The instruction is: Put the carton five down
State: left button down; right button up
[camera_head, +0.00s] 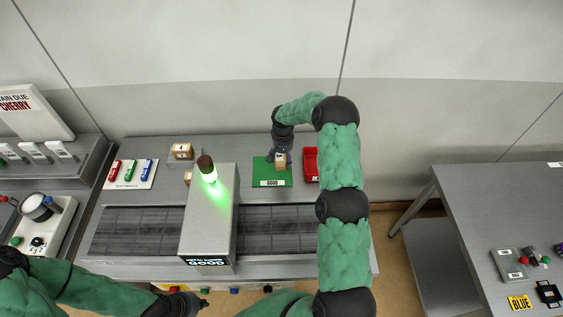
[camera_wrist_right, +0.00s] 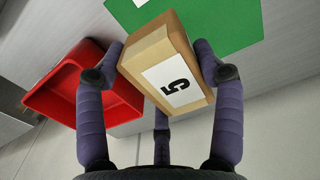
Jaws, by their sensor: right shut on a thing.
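The carton five (camera_wrist_right: 168,68) is a small brown box with a white label reading 5, held between the fingers of my right gripper (camera_wrist_right: 163,72). In the head view the carton (camera_head: 281,163) is at the green GOOD mat (camera_head: 264,176), near its right side. In the wrist view the green mat (camera_wrist_right: 215,22) lies behind the carton; I cannot tell whether the carton touches it. My right gripper (camera_head: 281,156) also shows in the head view, at the carton. My left gripper (camera_head: 203,297) is at the front edge of the bench, away from the carton; its fingers are too small to read.
A red tray (camera_head: 311,165) stands right of the mat and shows large in the wrist view (camera_wrist_right: 62,98). The grey hood (camera_head: 208,215) with a glowing green lamp (camera_head: 209,176) spans the conveyor. Another carton (camera_head: 182,152) stands at the back left, near a panel with colored switches (camera_head: 130,174).

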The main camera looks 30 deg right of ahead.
aim_at(282, 158)
jog(key=shift+w+d+f, duration=0.25)
jog(key=shift+w+f, duration=0.3)
jog(key=shift+f, duration=0.15)
jog(key=shift+w+d+f, duration=0.2)
jog(key=shift+w+f, duration=0.3)
jog(key=shift+f, duration=0.15)
jog(key=shift+w+f+p, duration=0.1)
jog(key=shift+f+p, duration=0.45)
jog(key=shift+f, duration=1.1)
jog(key=shift+f, duration=0.15)
jog(key=o, duration=1.3)
jog(key=shift+o, duration=0.2)
